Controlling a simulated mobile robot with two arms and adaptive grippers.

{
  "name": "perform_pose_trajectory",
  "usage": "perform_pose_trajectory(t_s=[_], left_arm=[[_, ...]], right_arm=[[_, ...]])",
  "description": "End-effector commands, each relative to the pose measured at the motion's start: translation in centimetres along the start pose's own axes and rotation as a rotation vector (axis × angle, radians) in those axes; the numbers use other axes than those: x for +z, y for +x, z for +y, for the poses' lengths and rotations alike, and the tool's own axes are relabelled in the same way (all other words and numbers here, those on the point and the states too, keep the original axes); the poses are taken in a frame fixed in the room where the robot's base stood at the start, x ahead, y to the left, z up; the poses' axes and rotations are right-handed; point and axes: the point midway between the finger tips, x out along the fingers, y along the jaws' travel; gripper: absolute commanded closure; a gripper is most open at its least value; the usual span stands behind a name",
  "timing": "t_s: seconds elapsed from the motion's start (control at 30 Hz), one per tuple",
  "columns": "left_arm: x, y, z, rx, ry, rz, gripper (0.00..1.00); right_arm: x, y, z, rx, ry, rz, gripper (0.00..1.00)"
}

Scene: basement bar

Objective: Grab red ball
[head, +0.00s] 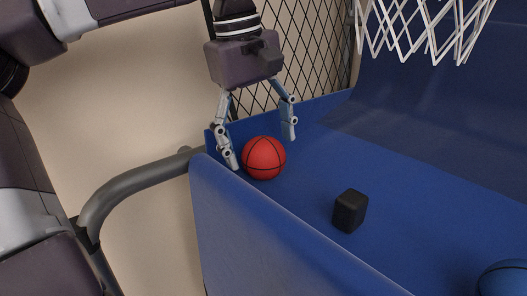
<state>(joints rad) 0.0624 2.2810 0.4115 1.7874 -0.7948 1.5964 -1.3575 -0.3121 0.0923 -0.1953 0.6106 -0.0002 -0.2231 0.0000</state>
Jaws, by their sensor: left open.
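The red ball (264,158) with dark seams rests in the corner of the blue basketball ramp, close to its near side wall. My left gripper (259,150) hangs pointing down from the top of the head view. Its fingers are spread open, one on the left side of the ball and the other above and to the right of it. The left fingertip is very close to the ball, and I cannot tell whether it touches. My right gripper is not in the head view.
A black block (350,211) lies on the ramp right of the ball. A blue ball (503,279) is at the bottom right. A white net (425,28) hangs above. The blue side wall (270,235) and a grey bent rail (135,185) stand in front. Black mesh (315,50) rises behind.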

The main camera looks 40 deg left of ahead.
Motion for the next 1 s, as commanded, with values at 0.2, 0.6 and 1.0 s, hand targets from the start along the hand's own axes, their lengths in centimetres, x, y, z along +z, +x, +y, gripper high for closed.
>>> perform_pose_trajectory(t_s=[0.2,0.6,1.0], left_arm=[[0.1,2.4,-0.1,-0.001,0.001,-0.001,0.24],[0.1,2.8,-0.1,0.001,0.000,0.000,0.37],[0.1,2.8,-0.1,0.001,0.000,0.000,0.68]], right_arm=[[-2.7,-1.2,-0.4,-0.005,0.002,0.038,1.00],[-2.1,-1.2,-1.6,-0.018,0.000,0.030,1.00],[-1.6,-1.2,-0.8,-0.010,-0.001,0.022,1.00]])
